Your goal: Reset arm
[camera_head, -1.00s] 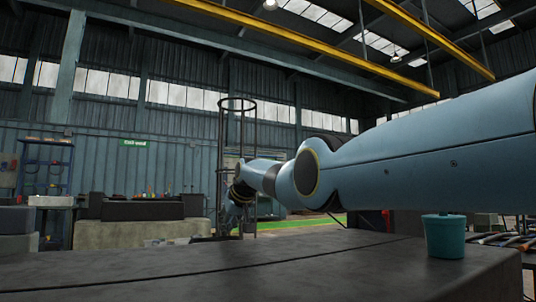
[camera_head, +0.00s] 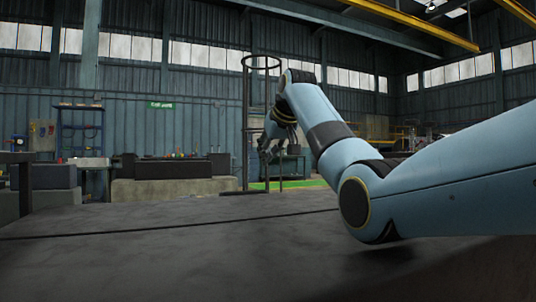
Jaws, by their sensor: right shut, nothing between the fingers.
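My right arm comes in from the right edge, light blue with dark joints, and bends upward at the elbow above the dark table top (camera_head: 150,245). Its forearm rises toward the middle of the picture and the wrist folds over at the top. My right gripper (camera_head: 267,155) hangs below the wrist, small and dark, with its fingers pointing down past the table's far edge. It is shut and empty, and touches nothing that I can make out. My left gripper is not in view.
The table top is bare in view, with a dark seam across it. Beyond it stand a caged ladder (camera_head: 246,125), a long dark bench block (camera_head: 180,168) on a pale base, and a blue shelf rack (camera_head: 80,130) at the left.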

